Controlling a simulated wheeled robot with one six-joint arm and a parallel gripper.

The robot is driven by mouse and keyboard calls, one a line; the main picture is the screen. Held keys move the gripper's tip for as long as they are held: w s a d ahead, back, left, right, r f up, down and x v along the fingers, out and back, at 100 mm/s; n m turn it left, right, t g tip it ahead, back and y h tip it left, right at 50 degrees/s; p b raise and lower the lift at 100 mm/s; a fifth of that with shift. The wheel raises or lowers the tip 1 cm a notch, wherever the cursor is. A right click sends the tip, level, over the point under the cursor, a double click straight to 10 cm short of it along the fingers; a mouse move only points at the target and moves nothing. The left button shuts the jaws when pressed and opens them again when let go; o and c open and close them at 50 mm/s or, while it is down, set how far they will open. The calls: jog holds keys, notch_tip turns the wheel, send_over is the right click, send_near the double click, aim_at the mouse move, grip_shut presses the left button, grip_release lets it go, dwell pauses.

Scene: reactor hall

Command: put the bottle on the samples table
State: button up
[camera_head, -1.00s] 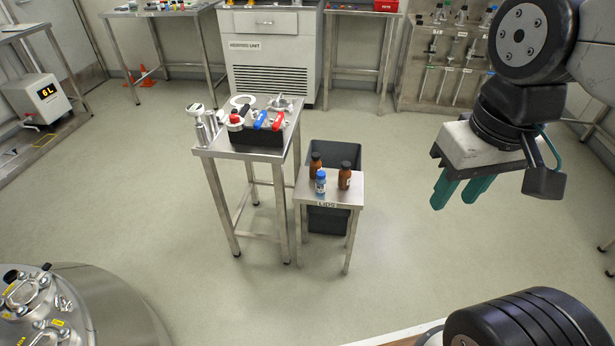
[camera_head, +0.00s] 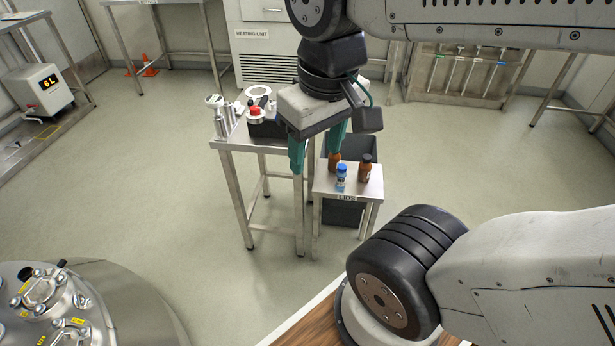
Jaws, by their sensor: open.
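A small metal table (camera_head: 324,187) with a front label that seems to read "LIDS" holds three bottles. A small bottle with a blue cap (camera_head: 341,178) stands upright near its front edge. A brown bottle with a dark cap (camera_head: 365,169) stands upright behind it to the right. Another brown bottle (camera_head: 334,161) is behind on the left, its top hidden by my gripper. My gripper (camera_head: 316,161) is open, with two teal fingers pointing down, and appears in front of or above the table's left side. It holds nothing. I see no label reading "samples".
A taller metal table (camera_head: 235,144) with a dark bin, tools and metal cylinders stands just left, partly hidden by my gripper. A steel vessel (camera_head: 125,300) fills the lower left. Open floor lies in front.

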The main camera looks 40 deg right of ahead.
jog(key=w+d+f+m+t+h, duration=0.1)
jog(key=w+d+f, duration=0.3)
jog(key=w, duration=0.5)
jog(key=w+d+f+t+h, duration=0.1)
jog(key=w+d+f+t, duration=0.1)
jog(key=w+d, duration=0.6)
jog(key=t+h, duration=0.1)
jog(key=t, duration=0.4)
send_over(344, 168)
jog(key=w+a, duration=0.3)
jog(key=a, duration=0.1)
notch_tip(344, 168, down, 24)
jog(key=s+d+f+m+t, duration=0.25)
jog(key=s+f+t, duration=0.35)
jog(key=f, duration=0.6)
jog(key=shift+n+g+h, duration=0.25)
jog(key=shift+g+h, duration=0.05)
jog(key=shift+g, duration=0.3)
jog(key=x, duration=0.4)
jog(key=f+x, duration=0.1)
jog(key=x, duration=0.1)
jog(key=shift+w+d+f, duration=0.1)
jog(key=shift+d+f, duration=0.05)
jog(key=shift+d, duration=0.2)
jog(key=c, duration=1.2)
